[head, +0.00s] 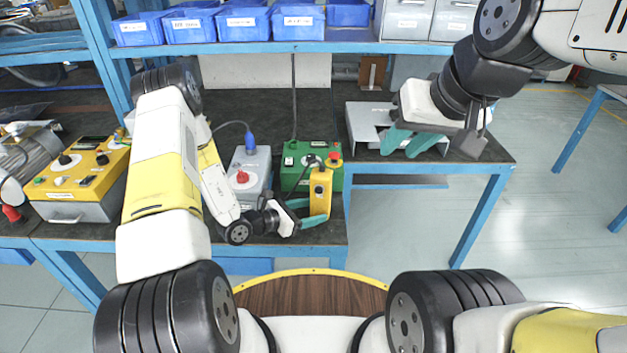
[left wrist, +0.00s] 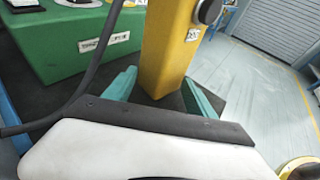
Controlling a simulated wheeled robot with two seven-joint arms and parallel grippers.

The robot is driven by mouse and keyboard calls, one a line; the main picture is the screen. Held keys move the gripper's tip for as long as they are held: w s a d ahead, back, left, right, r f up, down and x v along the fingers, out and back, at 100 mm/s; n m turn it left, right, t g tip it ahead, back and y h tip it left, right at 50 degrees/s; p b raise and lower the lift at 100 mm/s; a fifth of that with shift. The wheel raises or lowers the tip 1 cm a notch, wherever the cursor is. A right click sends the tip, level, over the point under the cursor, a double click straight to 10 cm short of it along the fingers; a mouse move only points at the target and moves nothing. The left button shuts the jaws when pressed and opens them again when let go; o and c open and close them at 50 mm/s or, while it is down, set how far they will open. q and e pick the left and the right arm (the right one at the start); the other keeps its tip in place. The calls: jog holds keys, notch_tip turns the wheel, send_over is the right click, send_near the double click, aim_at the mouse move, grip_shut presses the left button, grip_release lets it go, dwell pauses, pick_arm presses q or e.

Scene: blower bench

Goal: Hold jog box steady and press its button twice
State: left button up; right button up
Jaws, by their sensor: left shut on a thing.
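The yellow jog box (head: 320,192) stands upright at the front of the green box (head: 297,176) in the head view. A small dark round button (head: 318,189) shows on its face. My left gripper (head: 315,212) is shut on the jog box's lower part. In the left wrist view the yellow body (left wrist: 168,50) is between the teal fingers, with a dark round part (left wrist: 208,11) at its upper right edge. My right gripper (head: 411,143) is open and empty, right of the jog box, over a grey metal fixture (head: 368,118).
A grey box with a red knob (head: 242,178) and blue plug (head: 251,143) is left of the green box. A yellow-topped control box (head: 82,172) stands further left. Blue bins (head: 243,24) line the shelf above. A black cable (left wrist: 85,75) runs beside the left gripper.

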pick_arm(q)
grip_shut()
jog(key=shift+o, duration=2)
grip_release()
